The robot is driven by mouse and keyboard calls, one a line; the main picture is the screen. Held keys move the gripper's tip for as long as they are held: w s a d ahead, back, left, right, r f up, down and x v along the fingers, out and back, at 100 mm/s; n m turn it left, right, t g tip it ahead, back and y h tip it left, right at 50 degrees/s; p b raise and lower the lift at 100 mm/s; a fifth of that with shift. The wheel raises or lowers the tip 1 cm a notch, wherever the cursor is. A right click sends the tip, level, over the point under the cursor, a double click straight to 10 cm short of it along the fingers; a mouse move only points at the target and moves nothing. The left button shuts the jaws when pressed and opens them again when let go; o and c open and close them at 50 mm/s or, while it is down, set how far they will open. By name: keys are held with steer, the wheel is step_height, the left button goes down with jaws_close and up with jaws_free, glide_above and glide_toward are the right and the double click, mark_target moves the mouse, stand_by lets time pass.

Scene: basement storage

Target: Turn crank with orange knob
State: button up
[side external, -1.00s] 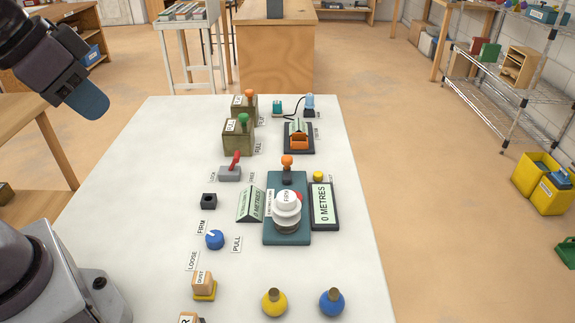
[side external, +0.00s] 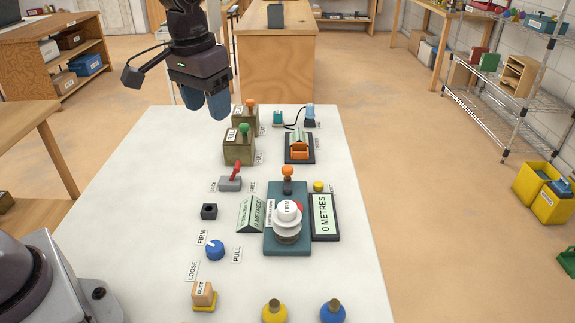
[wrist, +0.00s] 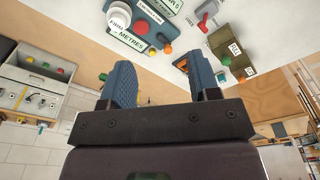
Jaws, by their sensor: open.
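Orange knobs show in several places, and I cannot tell for sure which one belongs to the crank. One orange knob (side external: 288,171) stands on a dark stem at the far end of a teal base (side external: 274,246) with a white stacked cylinder (side external: 288,214). Another orange knob (side external: 250,103) tops the rear olive box (side external: 245,116); it also shows in the wrist view (wrist: 242,80). My gripper (side external: 206,106) is open and empty, above the table's far left part, apart from both knobs. In the wrist view its blue fingers (wrist: 161,75) are spread.
A green-knobbed olive box (side external: 238,149), a red lever (side external: 235,171), a blue dial (side external: 215,250) and an orange device (side external: 299,150) stand on the white table (side external: 150,220). Displays reading 0 METRES flank the cylinder. The table's left side is mostly clear.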

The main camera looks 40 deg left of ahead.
steer(key=w+a+f+n+g, duration=0.1)
steer(key=w+f+n, duration=0.1)
steer(key=w+f, duration=0.65)
steer(key=n, duration=0.5)
glide_toward(287, 168)
step_height(287, 168, down, 9)
steer(key=shift+w+f, duration=0.1)
steer(key=shift+w, duration=0.05)
steer(key=c, duration=0.9)
